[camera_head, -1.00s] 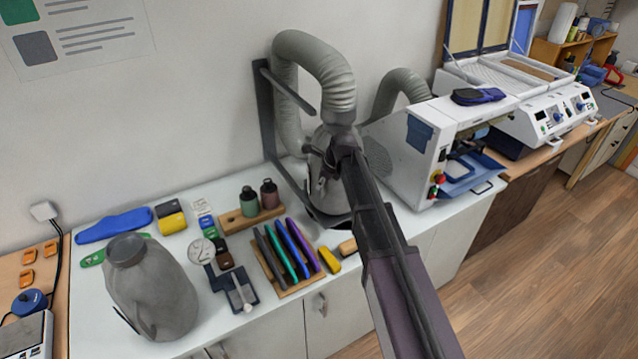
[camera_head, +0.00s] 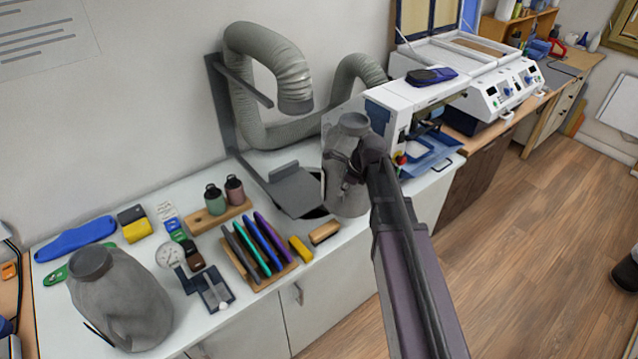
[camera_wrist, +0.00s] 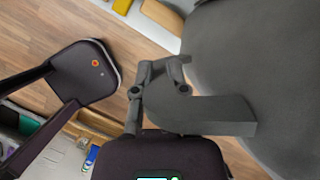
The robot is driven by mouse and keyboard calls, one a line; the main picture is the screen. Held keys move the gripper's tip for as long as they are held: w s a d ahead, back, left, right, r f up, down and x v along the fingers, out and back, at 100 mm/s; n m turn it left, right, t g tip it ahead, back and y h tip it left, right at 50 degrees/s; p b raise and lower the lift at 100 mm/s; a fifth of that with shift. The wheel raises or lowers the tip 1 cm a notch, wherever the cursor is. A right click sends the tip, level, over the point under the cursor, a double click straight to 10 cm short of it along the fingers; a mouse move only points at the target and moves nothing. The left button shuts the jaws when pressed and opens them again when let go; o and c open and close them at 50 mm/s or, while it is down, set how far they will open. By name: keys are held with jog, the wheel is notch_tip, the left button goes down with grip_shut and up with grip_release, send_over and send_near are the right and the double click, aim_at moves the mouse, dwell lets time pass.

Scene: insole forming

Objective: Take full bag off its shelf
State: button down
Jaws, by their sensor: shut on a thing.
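The full bag (camera_head: 345,185) is a grey, bulging sack with a round collar at the top. It hangs upright in my gripper (camera_head: 366,160), in front of the white machine and to the right of its shelf. The shelf (camera_head: 297,190) is a dark grey plate on a wall bracket, and it is bare. In the wrist view my gripper (camera_wrist: 165,85) is shut on the bag's grey handle (camera_wrist: 215,115), and the bag (camera_wrist: 255,65) fills the right side. The bag's far side is hidden.
A ribbed hose (camera_head: 270,60) hangs open-ended above the shelf. A second grey bag (camera_head: 120,300) stands on the white counter (camera_head: 185,335) at the left. Bottles, a rack of coloured tools and small items lie between. The white machine (camera_head: 385,105) is close behind the held bag.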

jog(key=s+d, duration=0.5)
jog(key=d, duration=0.6)
jog(key=shift+s+d, duration=0.2)
jog(key=shift+s, duration=0.05)
dwell(0.3)
